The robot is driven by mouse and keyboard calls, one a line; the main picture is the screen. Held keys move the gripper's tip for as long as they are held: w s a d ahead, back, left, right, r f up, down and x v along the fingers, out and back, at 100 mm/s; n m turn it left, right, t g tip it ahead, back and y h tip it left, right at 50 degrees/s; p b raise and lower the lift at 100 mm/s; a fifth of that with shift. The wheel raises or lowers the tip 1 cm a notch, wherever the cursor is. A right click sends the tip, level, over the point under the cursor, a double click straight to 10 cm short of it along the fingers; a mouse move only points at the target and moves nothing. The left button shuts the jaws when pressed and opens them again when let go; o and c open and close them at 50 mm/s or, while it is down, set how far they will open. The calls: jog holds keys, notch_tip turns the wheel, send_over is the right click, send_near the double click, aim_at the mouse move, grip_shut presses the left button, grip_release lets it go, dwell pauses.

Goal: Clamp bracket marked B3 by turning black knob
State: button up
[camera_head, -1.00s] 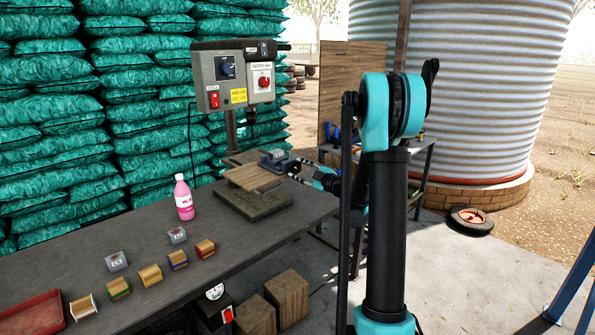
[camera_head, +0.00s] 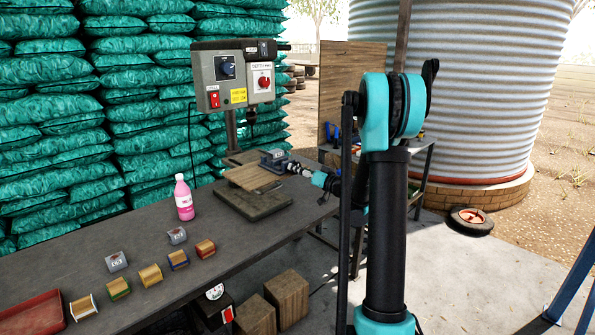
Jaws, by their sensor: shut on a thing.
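A grey bracket (camera_head: 271,154) sits in the small dark vise on the drill press table; its marking is too small to read. The black knob (camera_head: 290,166) is on the right side of the vise, mostly hidden by my gripper. My gripper (camera_head: 294,168) reaches in from the right and is shut on the black knob. Two more grey brackets with small labels, one at the left (camera_head: 116,261) and one further right (camera_head: 177,235), lie on the bench.
The drill press head (camera_head: 235,75) hangs above the vise. A pink bottle (camera_head: 183,198) stands on the bench (camera_head: 225,250) to the left. Several wooden blocks (camera_head: 150,275) and a red tray (camera_head: 32,315) lie at the front left. My arm covers part of the right side.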

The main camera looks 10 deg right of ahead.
jog(key=m, duration=1.2)
jog(key=shift+m, duration=0.4)
jog(key=o, duration=1.3)
